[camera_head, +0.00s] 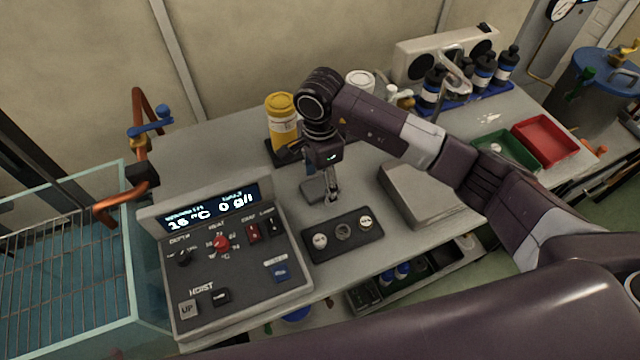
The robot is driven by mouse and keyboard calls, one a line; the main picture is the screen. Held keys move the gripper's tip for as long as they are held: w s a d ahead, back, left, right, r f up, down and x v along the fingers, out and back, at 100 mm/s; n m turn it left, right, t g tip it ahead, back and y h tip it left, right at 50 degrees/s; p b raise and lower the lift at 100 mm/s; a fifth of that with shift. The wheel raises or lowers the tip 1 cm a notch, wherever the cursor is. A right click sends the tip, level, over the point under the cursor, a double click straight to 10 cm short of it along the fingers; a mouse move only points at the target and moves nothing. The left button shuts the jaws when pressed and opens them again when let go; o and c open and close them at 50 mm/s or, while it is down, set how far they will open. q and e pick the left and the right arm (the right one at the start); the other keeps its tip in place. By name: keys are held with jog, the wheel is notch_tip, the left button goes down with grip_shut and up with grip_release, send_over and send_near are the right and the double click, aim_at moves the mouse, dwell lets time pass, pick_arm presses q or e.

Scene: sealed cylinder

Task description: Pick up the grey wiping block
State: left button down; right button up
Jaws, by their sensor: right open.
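A small grey block (312,190), which looks like the wiping block, lies on the bench. My right gripper (331,194) is open and points down at the block's right side. The fingers overlap the block's right edge in this view. I cannot tell whether they touch it or stand around it. My left gripper is not in view.
A dark tray with round pieces (342,236) lies just in front of the block. A control console (235,265) stands to the left, a yellow jar (281,112) behind, and a grey box (400,200) to the right. Green (508,150) and red (546,142) trays are farther right.

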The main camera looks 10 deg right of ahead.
aim_at(320, 185)
jog(key=shift+c, duration=0.8)
jog(key=c, duration=1.1)
jog(key=shift+w+r, duration=0.1)
jog(key=shift+r, duration=0.6)
jog(key=shift+r+b, duration=1.55)
jog(key=shift+r, duration=7.75)
